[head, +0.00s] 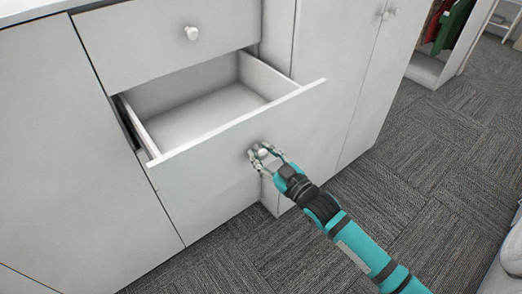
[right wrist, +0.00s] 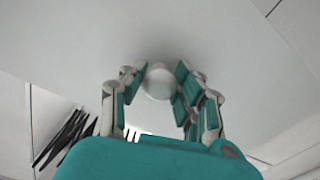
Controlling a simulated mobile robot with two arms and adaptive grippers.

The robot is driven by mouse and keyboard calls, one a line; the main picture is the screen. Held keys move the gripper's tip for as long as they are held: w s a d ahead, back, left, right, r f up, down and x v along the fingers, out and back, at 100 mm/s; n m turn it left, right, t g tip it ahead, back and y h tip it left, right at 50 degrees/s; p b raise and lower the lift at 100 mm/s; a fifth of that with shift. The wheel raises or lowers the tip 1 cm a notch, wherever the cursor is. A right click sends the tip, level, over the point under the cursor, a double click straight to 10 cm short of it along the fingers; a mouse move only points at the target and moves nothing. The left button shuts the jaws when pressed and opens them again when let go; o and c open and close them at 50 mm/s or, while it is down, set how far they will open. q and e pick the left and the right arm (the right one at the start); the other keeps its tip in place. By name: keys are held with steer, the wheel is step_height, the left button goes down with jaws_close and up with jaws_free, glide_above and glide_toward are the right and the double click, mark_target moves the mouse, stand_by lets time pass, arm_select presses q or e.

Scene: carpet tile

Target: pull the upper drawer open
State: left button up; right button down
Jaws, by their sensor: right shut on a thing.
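The upper drawer (head: 150,52), right under the countertop, is shut in the head view and has a round white knob (head: 192,33). The drawer below it (head: 205,187) stands well out of the cabinet, and its empty inside shows. My right gripper (head: 263,153) is at the front of this open lower drawer, shut on its round knob (right wrist: 158,84). The right wrist view shows the fingers on both sides of that knob, close to the white front. My left gripper is not in view.
White cabinet doors (head: 75,150) are on the left, and a tall white cupboard (head: 335,70) stands on the right. Grey carpet tile (head: 440,160) is open floor at the right. An open wardrobe with clothes (head: 453,27) is at the back right.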

steer(key=c, duration=0.9)
jaws_free()
steer(key=v, duration=1.2)
steer(key=d+f+m+g+h, duration=0.1)
steer(key=d+f+m+h, duration=0.15)
steer(key=f, duration=0.65)
steer(key=d+f+m+g+h, duration=0.15)
steer(key=d+f, duration=0.25)
steer(key=f, duration=0.4)
steer(key=s+d+f+m+g+h, duration=0.1)
steer(key=s+d+f+h, duration=0.15)
steer(key=f, duration=0.55)
steer(key=s+d+f+g+h, duration=0.15)
steer(key=s+d+f, duration=0.25)
steer(key=f, duration=0.5)
steer(key=s+d+f+m+g+h, duration=0.2)
steer(key=s+f+g, duration=0.2)
steer(key=s+f, duration=0.95)
steer(key=s+f+g, duration=0.2)
steer(key=s+f, duration=0.1)
steer(key=s, duration=0.7)
steer(key=s+a+f+g, duration=0.1)
steer(key=s+f+g, duration=0.1)
steer(key=s, duration=0.8)
steer(key=shift+s+f+m+g+h, duration=0.3)
steer(key=shift+f+m, duration=0.1)
steer(key=shift+f, duration=0.2)
